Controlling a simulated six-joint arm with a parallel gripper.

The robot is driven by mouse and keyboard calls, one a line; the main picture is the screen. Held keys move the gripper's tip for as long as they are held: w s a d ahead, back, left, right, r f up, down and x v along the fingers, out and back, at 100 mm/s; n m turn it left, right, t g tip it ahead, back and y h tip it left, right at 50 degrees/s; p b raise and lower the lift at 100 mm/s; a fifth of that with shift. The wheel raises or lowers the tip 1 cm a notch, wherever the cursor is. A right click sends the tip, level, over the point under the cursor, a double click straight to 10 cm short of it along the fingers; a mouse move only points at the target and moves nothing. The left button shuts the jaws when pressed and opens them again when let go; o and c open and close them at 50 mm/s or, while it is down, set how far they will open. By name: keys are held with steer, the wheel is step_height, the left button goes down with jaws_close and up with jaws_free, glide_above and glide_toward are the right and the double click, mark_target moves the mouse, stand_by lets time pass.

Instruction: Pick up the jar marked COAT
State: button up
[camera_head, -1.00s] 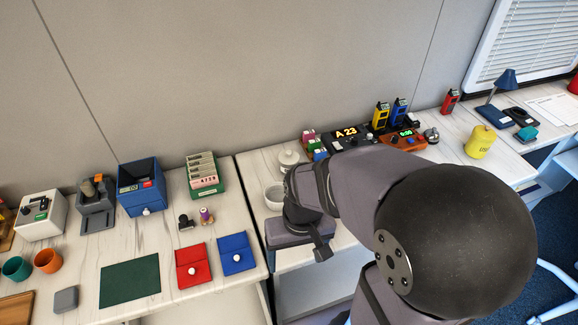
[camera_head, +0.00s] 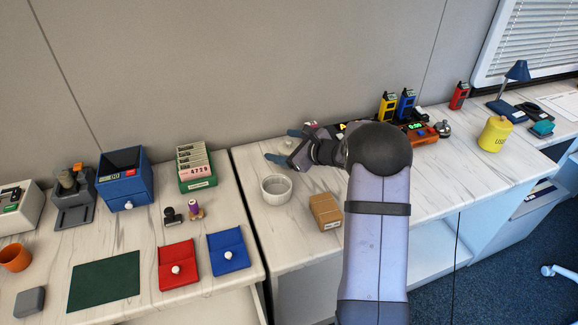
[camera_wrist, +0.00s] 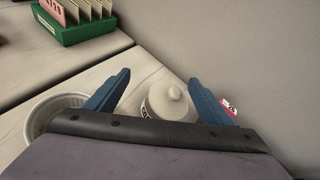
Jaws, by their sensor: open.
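A cream lidded jar (camera_wrist: 170,101) with a round knob shows in the wrist view, between my two blue fingers. Dark lettering shows at its left edge, but too little is visible to read the mark. My gripper (camera_wrist: 160,80) is open, with one finger left and one right of the jar, and I see no contact. The lower part of the jar is hidden by my gripper body. In the head view my gripper (camera_head: 278,146) is over the middle table near the wall, fingers apart.
A white bowl (camera_head: 276,188) stands close in front of my gripper, and a brown box (camera_head: 326,211) is to its right. A green card holder (camera_head: 197,168) is on the left table. The wall is close behind. A yellow canister (camera_head: 494,134) stands far right.

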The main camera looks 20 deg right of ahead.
mark_target(289, 147)
steer(key=shift+w+d+f+m+t, duration=0.15)
steer(key=shift+d+f+m, duration=0.35)
steer(key=shift+d, duration=0.1)
steer(key=shift+w+d+f+m+t, duration=0.1)
steer(key=shift+d+f+m+t, duration=0.05)
steer(key=shift+d+f+m, duration=0.4)
steer(key=shift+s+d+f+m, duration=0.3)
steer(key=shift+s+f+m, duration=0.35)
steer(key=shift+f+m, duration=0.1)
steer(key=shift+s+f, duration=0.15)
steer(key=shift+d+p+x, duration=0.15)
steer(key=shift+p+x, duration=0.3)
steer(key=shift+x, duration=1.4)
steer(key=shift+d+p+x, duration=0.1)
steer(key=shift+p+x, duration=0.3)
steer(key=shift+x, duration=1.45)
steer(key=c, duration=1.5)
steer(key=shift+c, duration=0.7)
